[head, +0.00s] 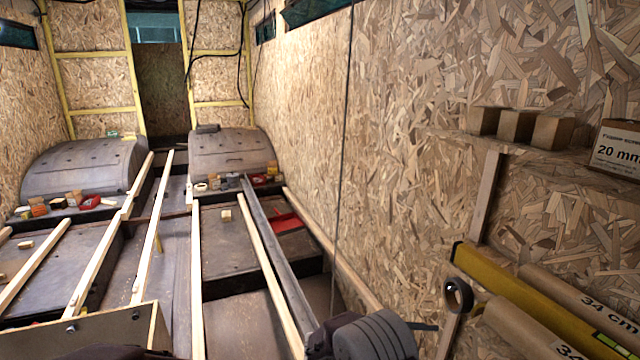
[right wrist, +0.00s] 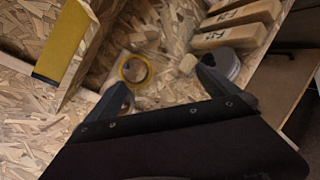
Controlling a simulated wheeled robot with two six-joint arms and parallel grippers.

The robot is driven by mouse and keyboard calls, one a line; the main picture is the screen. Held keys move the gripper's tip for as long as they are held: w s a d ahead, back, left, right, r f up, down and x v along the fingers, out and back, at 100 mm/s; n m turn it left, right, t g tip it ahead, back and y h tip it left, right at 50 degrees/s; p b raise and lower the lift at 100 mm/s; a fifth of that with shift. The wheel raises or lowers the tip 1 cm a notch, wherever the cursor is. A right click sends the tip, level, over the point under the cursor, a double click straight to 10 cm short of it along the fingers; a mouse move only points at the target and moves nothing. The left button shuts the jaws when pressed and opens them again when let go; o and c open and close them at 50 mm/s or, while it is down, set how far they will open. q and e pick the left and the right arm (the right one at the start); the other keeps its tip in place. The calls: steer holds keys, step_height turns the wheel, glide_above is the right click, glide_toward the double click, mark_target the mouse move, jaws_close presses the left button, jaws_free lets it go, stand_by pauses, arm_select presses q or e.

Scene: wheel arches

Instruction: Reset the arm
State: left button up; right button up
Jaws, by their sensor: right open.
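My right arm enters the head view at the bottom right, where a dark ribbed part of it shows in front of the wall. In the right wrist view my right gripper (right wrist: 165,88) is open, with its two dark fingers spread apart and nothing held between them. Beyond the fingers are a yellow-rimmed tape roll (right wrist: 135,70) and a small wooden block (right wrist: 187,64), both apart from the gripper as far as I can tell. My left gripper is not in view.
A chipboard wall (head: 400,120) runs along the right. A shelf there holds wooden blocks (head: 516,126) and a "20 mm" box (head: 615,150). Two wheel arches (head: 85,165) (head: 228,150) and long battens lie ahead.

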steer(key=s+d+f+m+g+y+p, duration=0.1)
steer(key=s+m+g+y+p, duration=0.3)
steer(key=s+y, duration=0.55)
arm_select(q)
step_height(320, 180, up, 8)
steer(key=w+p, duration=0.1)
steer(key=p, duration=0.3)
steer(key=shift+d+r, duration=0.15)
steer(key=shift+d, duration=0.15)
arm_select(e)
steer(key=s+a+r+m+t+y, duration=0.3)
steer(key=s+a+m+t+y, duration=0.1)
steer(key=a+m+y, duration=0.2)
steer(key=shift+s+a+r+m+t+y, duration=0.15)
steer(key=shift+s+r+m+t+y, duration=0.15)
steer(key=shift+r+m+y, duration=0.1)
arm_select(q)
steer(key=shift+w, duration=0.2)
arm_select(e)
steer(key=shift+w, duration=0.15)
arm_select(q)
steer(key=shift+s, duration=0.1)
arm_select(e)
steer(key=shift+f, duration=0.1)
